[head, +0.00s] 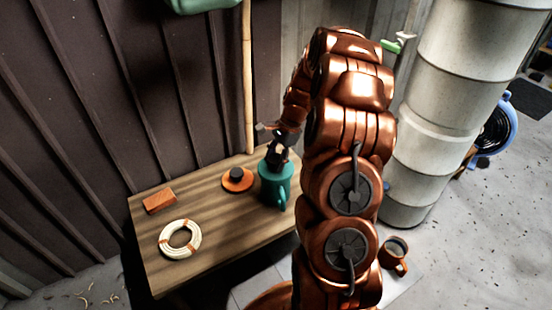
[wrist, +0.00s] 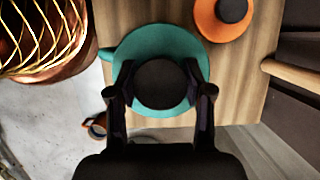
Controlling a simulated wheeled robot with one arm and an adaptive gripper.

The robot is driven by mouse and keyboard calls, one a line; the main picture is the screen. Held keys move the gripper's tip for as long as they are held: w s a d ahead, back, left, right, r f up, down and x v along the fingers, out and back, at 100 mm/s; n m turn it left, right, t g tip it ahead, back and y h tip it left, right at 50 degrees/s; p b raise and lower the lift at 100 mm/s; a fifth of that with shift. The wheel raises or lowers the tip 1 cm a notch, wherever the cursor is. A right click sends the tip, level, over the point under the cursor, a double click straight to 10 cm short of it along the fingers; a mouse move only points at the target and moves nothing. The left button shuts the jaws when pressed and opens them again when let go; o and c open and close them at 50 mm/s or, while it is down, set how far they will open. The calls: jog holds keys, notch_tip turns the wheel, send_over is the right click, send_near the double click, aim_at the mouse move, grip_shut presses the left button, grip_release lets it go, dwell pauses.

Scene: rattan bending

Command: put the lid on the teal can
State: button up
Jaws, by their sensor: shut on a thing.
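The teal can (head: 279,190) stands upright with its handle on the wooden table (head: 215,225), near the right end. My gripper (head: 277,153) is directly above it, pointing down. In the wrist view my gripper (wrist: 160,92) is shut on a round black knob (wrist: 158,82), one finger on each side. The knob is in the middle of a teal disc (wrist: 135,52), which looks like a teal lid. The disc is at the can's top; I cannot tell if it rests flat on the rim. An orange lid (head: 228,184) with a black knob lies on the table, left of the can.
An orange-brown block (head: 160,201) and a white ring with orange bands (head: 168,246) lie on the table's left part. A bamboo pole (head: 247,80) stands behind the table. A large white cylinder (head: 450,60) stands at right. An orange-brown mug (head: 396,264) is right of the table.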

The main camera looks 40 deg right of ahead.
jog(key=shift+f, duration=0.65)
dwell(0.8)
jog(key=o, duration=1.2)
jog(key=shift+o, duration=0.2)
jog(key=o, duration=0.4)
jog(key=shift+r, duration=0.1)
jog(key=shift+r+p, duration=2.7)
jog(key=shift+r, duration=1.2)
